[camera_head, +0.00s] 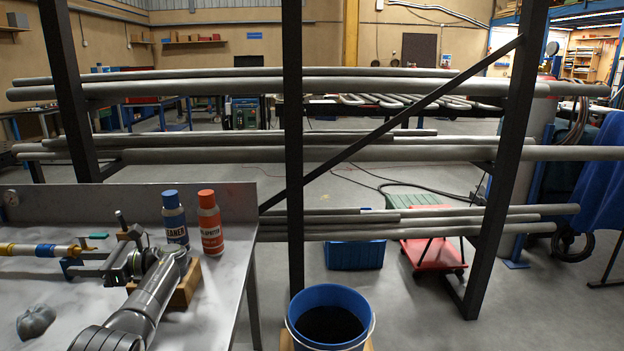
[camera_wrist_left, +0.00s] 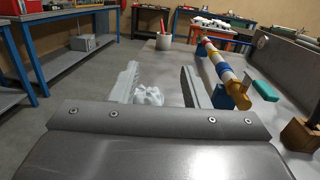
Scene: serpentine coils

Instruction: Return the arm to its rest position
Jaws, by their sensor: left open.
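My left arm (camera_head: 142,302) reaches up over the bench from the bottom of the head view. Its gripper (camera_head: 106,266) points left above the bench top. In the left wrist view the two fingers of this gripper (camera_wrist_left: 159,72) stand wide apart, with nothing held between them. A pale crumpled rag (camera_wrist_left: 148,95) shows beyond and between the fingers; it lies on the bench apart from the gripper in the head view (camera_head: 37,321). My right arm and gripper are not in view.
A banded pipe (camera_head: 40,250) lies behind and left of the gripper. A blue-capped bottle (camera_head: 174,220) and an orange bottle (camera_head: 210,224) stand close behind the arm. A wooden block (camera_head: 186,287) is beside the arm. A blue bucket (camera_head: 331,318) stands right of the bench.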

